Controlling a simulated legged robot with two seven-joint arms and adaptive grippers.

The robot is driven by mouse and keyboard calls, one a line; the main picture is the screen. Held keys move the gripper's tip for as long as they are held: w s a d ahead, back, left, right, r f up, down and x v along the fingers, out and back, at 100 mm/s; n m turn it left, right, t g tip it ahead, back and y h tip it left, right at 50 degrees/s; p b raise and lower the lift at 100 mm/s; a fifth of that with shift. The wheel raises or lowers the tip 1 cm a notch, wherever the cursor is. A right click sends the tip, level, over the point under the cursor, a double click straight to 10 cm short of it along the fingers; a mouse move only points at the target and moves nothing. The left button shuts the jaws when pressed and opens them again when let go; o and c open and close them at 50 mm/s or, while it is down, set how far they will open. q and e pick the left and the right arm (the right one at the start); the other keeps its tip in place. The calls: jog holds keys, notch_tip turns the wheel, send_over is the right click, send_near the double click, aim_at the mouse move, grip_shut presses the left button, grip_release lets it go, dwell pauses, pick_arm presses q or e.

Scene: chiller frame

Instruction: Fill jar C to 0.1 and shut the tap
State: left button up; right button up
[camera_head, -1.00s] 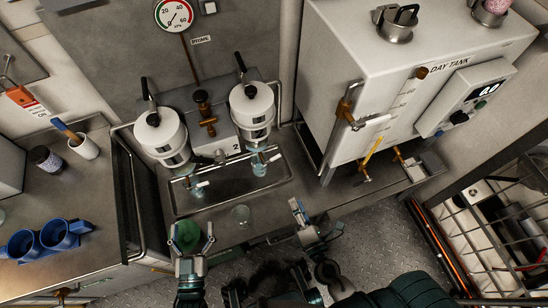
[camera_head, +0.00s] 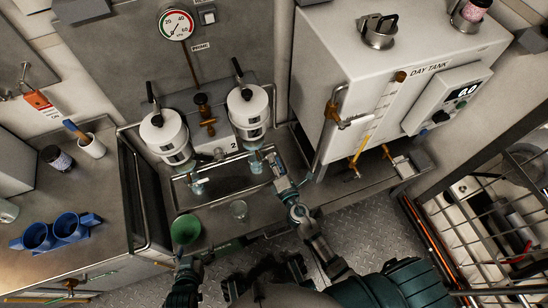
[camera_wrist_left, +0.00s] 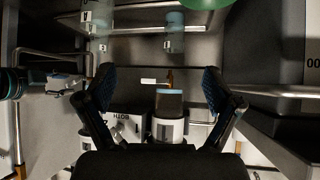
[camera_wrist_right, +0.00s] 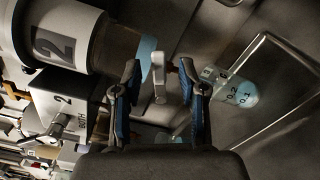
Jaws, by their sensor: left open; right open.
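In the head view, two white filter housings stand over the sink; the right one (camera_head: 247,103) is marked 2 in the right wrist view (camera_wrist_right: 65,38). In the right wrist view, a jar (camera_wrist_right: 238,92) shows 0.1 and 0.2 marks. My right gripper (camera_head: 275,163) is open, with a white tap lever (camera_wrist_right: 159,78) between or just beyond its fingers. My left gripper (camera_wrist_left: 158,82) is open and empty.
A green bowl (camera_head: 186,229) is at the sink's front left, ahead of my left gripper. Blue cups (camera_head: 70,227) stand on the left counter. The day tank (camera_head: 390,85) stands to the right, with a tap below. A metal rail borders the sink's left side.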

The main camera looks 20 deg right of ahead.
pick_arm(q)
jog(key=shift+s+a+f, duration=0.1)
jog(key=shift+s+f, duration=0.05)
jog(key=shift+s, duration=0.05)
pick_arm(e)
jog(key=shift+w, duration=0.9)
jog(key=shift+f, duration=0.1)
grip_shut()
notch_tip(320, 180, down, 3)
jog(key=m+b, duration=0.2)
jog(key=m, duration=0.1)
jog(key=m+b, duration=0.1)
jog(key=m, duration=0.1)
jog(key=shift+s+d+r+m+b, duration=0.1)
jog(key=shift+d+r+m+b, duration=0.1)
jog(key=shift+m+b, duration=0.2)
jog(key=shift+c, duration=0.2)
grip_release()
jog(key=shift+f, duration=0.15)
pick_arm(q)
jog(key=w+d+r+t+h, duration=0.2)
jog(key=w+d+r+t, duration=0.1)
jog(key=w+r+t, duration=0.3)
notch_tip(320, 180, up, 2)
jog(key=shift+r+t, duration=0.1)
jog(key=shift+t, duration=0.4)
pick_arm(e)
jog(key=shift+o, duration=0.2)
jog(key=shift+r, duration=0.25)
